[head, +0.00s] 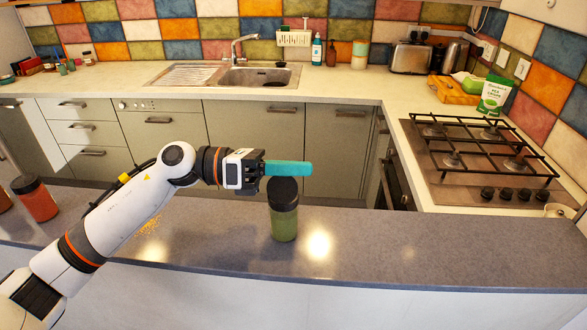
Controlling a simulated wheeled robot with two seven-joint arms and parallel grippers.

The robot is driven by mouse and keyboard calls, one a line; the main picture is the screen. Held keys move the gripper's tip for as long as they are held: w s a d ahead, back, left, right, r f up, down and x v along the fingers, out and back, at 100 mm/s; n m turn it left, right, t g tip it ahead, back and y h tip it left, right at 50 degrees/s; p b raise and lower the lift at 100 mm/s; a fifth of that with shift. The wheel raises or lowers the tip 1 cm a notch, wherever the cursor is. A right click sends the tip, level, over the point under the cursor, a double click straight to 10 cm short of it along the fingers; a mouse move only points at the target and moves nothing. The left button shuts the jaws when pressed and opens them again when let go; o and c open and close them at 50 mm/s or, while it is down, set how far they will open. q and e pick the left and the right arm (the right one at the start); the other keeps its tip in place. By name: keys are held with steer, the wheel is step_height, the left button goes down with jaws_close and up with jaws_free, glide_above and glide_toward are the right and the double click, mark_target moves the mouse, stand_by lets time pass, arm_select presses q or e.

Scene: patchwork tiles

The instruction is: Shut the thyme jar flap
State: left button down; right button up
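The thyme jar (284,222) is likely the clear jar of green contents with a black lid (283,195), upright near the middle of the grey counter. I cannot make out a raised flap on the lid; its far edge is close to or behind my fingers in the picture. My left gripper (308,168) points right, with its teal fingers together as one bar across the top of the lid in the head view. Nothing shows between them. I cannot tell whether they touch the lid. My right gripper is not in view.
A red-filled jar with a black lid (35,199) stands at the counter's left end, another partly cut off beside it. Yellowish crumbs (150,226) lie near my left arm. The grey counter (430,255) is clear right of the green jar. A gas hob (480,155) is beyond.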

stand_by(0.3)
arm_select(q)
steer(key=c, duration=1.6)
jaws_free()
steer(key=shift+c, duration=0.2)
steer(key=shift+a, duration=0.1)
steer(key=shift+a+f, duration=0.1)
steer(key=shift+a, duration=0.15)
steer(key=a+b, duration=0.4)
steer(key=a, duration=0.7)
steer(key=shift+s+a+b, duration=0.2)
steer(key=shift+s+b, duration=0.05)
steer(key=shift+b, duration=0.15)
